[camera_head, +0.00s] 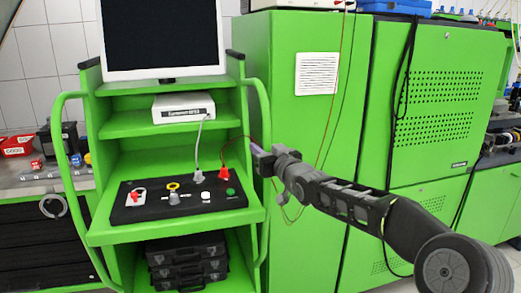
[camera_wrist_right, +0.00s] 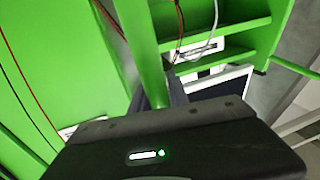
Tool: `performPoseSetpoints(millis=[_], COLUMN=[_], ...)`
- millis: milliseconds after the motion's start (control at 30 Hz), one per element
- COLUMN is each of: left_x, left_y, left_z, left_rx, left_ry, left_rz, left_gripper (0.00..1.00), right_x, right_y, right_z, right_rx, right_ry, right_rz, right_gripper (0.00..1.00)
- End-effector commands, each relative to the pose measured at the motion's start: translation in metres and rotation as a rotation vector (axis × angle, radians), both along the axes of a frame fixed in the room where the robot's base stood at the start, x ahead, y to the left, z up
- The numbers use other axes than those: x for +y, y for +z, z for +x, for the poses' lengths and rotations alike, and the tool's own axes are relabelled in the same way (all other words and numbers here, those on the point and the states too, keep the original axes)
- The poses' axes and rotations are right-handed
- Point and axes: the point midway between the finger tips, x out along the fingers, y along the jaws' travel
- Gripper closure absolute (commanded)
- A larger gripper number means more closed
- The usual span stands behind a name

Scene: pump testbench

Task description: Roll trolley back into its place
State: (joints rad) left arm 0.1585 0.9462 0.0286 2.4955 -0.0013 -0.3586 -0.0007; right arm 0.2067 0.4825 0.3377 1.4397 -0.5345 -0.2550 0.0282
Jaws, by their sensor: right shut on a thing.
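The green trolley (camera_head: 105,233) stands at the left of the head view, with a monitor (camera_head: 162,35) on top and curved tube handles on both sides. Its right handle (camera_head: 264,104) runs down beside the shelves. My right gripper (camera_head: 260,159) is at this handle and shut on it. In the right wrist view the green handle tube (camera_wrist_right: 140,45) runs down between the dark fingers (camera_wrist_right: 163,92); the fingertips are partly hidden behind the wrist housing. The trolley's shelves (camera_wrist_right: 235,42) show beyond it. My left gripper is not in view.
A tall green cabinet (camera_head: 300,130) stands close to the trolley's right side. At left is a workbench (camera_head: 25,175) with red bins (camera_head: 17,146). The trolley carries a white device (camera_head: 183,107), a black panel (camera_head: 150,213) with cables, and black cases (camera_head: 187,262).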

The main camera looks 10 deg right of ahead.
Motion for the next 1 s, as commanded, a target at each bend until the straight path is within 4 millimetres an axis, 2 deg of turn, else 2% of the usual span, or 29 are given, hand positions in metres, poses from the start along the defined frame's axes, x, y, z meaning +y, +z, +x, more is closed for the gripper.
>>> performPoseSetpoints(millis=[33, 167, 200, 433, 767, 1000], left_x=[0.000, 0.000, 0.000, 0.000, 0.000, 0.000], left_y=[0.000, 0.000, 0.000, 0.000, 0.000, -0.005], left_z=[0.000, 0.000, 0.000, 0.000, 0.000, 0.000], left_rx=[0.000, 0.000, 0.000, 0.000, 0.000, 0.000], left_ry=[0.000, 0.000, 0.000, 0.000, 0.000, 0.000], left_rz=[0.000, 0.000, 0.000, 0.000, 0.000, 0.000], left_gripper=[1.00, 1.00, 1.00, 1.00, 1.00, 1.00], right_x=[-0.002, -0.003, -0.003, -0.002, -0.002, -0.006], right_y=[-0.006, -0.006, -0.006, -0.003, -0.001, -0.002], right_z=[0.000, 0.001, 0.001, 0.000, -0.001, -0.013], right_rx=[0.012, 0.012, 0.012, 0.006, 0.002, 0.002], right_ry=[-0.003, -0.004, -0.004, -0.003, -0.002, -0.003], right_rz=[-0.003, -0.003, -0.003, -0.002, -0.001, -0.001], right_gripper=[1.00, 1.00, 0.76, 0.58, 0.58, 0.58])
